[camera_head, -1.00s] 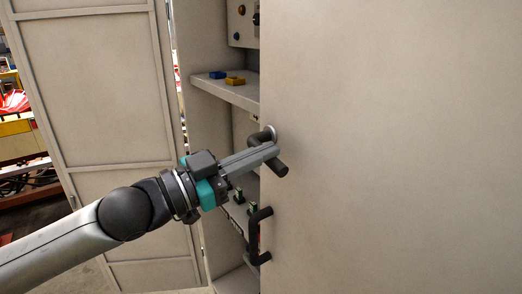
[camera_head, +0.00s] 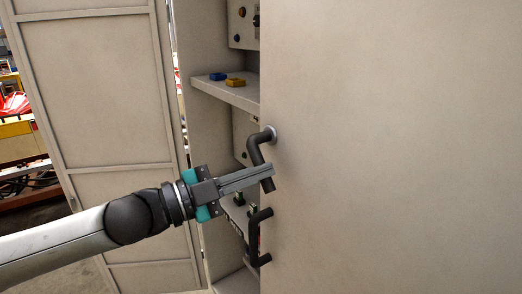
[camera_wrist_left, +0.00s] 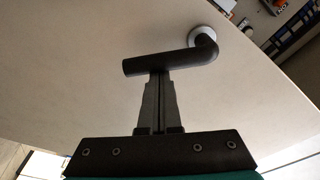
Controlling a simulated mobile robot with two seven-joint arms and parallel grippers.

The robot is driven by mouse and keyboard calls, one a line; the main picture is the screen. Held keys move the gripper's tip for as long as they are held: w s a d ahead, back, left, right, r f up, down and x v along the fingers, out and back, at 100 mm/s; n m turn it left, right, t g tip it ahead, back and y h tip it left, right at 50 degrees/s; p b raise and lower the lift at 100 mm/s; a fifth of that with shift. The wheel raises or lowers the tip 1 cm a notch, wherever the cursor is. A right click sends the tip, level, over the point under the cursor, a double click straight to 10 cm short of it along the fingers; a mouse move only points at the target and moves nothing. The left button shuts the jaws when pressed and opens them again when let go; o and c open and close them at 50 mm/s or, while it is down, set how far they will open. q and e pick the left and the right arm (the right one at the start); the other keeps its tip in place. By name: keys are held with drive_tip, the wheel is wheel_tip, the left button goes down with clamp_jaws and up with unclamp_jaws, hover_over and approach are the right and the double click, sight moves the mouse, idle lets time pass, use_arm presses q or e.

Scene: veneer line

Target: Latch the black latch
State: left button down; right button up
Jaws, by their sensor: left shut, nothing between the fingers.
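The black latch (camera_head: 257,150) is a bent lever on a round silver mount at the left edge of the large cabinet door (camera_head: 400,150). Its arm now hangs steeply down, tilted slightly right. My left gripper (camera_head: 270,170) is shut with nothing between its fingers, and its tips lie at the lower part of the lever. In the left wrist view the latch (camera_wrist_left: 165,64) crosses just beyond the shut fingertips (camera_wrist_left: 158,75), which appear to touch it. My right gripper is not in view.
A black pull handle (camera_head: 257,236) sits below the latch on the door edge. Another panel door (camera_head: 95,90) stands open at left.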

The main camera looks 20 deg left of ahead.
use_arm(q)
drive_tip(key=shift+w+a+f+m+g, duration=0.15)
drive_tip(key=shift+w+a+f+m, duration=0.25)
drive_tip(key=shift+m, duration=0.85)
drive_tip(key=shift+w+a+f+m+g, duration=0.25)
drive_tip(key=shift+a+f+m, duration=0.2)
drive_tip(key=shift+m, duration=0.85)
drive_tip(key=shift+w+a+f+m+g, duration=0.1)
drive_tip(key=shift+w+a+f+m, duration=0.3)
drive_tip(key=shift+m, duration=0.85)
drive_tip(key=shift+a, duration=0.1)
drive_tip(key=shift+p, duration=0.3)
